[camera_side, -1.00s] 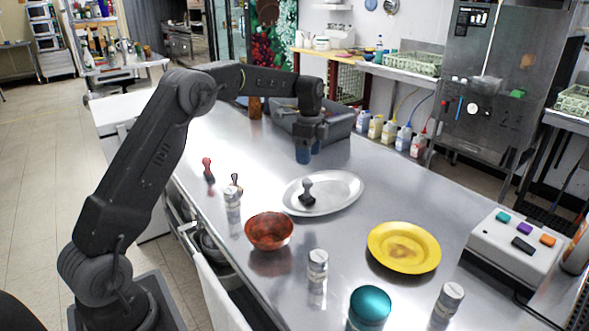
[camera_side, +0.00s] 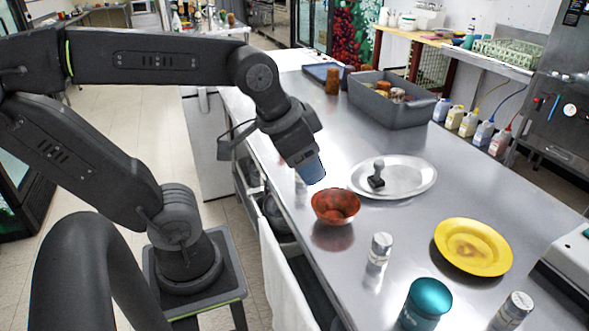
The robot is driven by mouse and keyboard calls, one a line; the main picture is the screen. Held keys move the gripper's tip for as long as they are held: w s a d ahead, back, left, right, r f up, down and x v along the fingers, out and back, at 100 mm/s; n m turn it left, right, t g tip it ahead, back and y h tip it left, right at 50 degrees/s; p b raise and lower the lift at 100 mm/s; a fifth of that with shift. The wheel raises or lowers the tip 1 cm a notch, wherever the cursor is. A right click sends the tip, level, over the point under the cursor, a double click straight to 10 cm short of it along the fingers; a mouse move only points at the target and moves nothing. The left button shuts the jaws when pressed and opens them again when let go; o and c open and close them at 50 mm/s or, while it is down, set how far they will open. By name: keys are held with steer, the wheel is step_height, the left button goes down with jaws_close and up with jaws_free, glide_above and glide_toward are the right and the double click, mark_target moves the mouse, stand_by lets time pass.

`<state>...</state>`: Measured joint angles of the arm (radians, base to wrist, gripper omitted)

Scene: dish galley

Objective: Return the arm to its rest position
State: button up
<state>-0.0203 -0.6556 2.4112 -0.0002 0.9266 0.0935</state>
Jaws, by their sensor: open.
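My gripper (camera_side: 311,171) hangs at the end of my bent arm, tilted down, over the counter's left edge. Its blue fingertips are behind and left of the reddish-brown bowl (camera_side: 335,206) in the picture, apparently above the counter. It is open, and I see nothing held in it.
The steel counter (camera_side: 390,218) holds a silver oval platter (camera_side: 408,178) with a dark stamp (camera_side: 377,176), a yellow plate (camera_side: 472,246), a teal-lidded jar (camera_side: 427,303), small shakers (camera_side: 379,250) and a grey bin (camera_side: 388,105). A white towel (camera_side: 285,279) hangs in front.

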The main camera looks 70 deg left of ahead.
steer(key=shift+s+d+f+n, duration=0.2)
steer(key=shift+s+f, duration=0.15)
steer(key=shift+s, duration=0.2)
steer(key=shift+s+d+f+n, duration=0.1)
steer(key=shift+s+f+n, duration=0.1)
steer(key=shift+s+f, duration=0.25)
